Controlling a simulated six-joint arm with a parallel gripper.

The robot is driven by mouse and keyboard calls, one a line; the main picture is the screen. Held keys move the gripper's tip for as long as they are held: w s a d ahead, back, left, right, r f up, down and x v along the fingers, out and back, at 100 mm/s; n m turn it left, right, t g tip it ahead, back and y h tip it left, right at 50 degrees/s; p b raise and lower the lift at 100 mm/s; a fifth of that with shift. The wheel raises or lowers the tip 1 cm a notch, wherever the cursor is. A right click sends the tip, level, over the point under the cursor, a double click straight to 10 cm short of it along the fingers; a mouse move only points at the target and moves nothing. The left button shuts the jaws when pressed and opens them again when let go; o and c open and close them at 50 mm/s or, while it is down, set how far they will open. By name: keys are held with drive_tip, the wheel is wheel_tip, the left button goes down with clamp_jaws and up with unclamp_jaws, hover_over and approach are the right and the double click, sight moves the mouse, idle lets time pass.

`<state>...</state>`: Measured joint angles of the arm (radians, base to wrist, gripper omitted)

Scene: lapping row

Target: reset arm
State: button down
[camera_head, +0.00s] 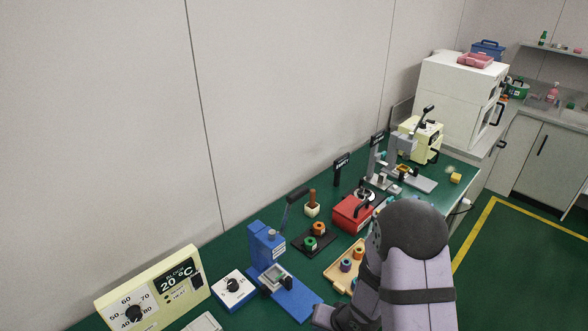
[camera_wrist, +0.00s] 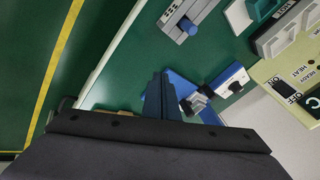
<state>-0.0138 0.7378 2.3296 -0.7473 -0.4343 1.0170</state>
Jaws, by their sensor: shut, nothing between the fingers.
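My gripper (camera_wrist: 160,97) shows in the wrist view as a narrow pair of blue-grey fingers closed together, with nothing between them. The fingers point up the picture over the green bench top and overlap the view of a blue part behind them. In the head view my arm rises at the lower right, and its bent joint and links hide part of the bench. I cannot make out the fingertips there. A blue press (camera_head: 267,247) with a lever and a long blue base stands just left of the arm.
A cream temperature controller (camera_head: 155,289) reading 20 °C and a small dial box (camera_head: 232,287) stand left of the press. A wooden tray (camera_head: 341,271) with coloured pieces and a red box (camera_head: 352,214) lie near my arm. A white cabinet (camera_head: 452,100) stands at the far end.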

drive_tip(key=s+d+f+n+g+h, duration=0.3)
drive_tip(key=s+d+n+g+h, duration=0.15)
drive_tip(key=s+d, duration=0.6)
drive_tip(key=s+r+g, duration=0.4)
drive_tip(key=s+r, duration=0.1)
drive_tip(key=s, duration=0.3)
drive_tip(key=s+a+r+m, duration=0.1)
drive_tip(key=s+a+r, duration=0.15)
drive_tip(key=r, duration=0.55)
drive_tip(key=w+r+t+y, duration=0.1)
drive_tip(key=w+r+t, duration=0.3)
drive_tip(key=w+r, duration=0.1)
drive_tip(key=shift+w+a+r+m, duration=0.2)
drive_tip(key=shift+r+m, duration=0.15)
drive_tip(key=shift+r, duration=0.55)
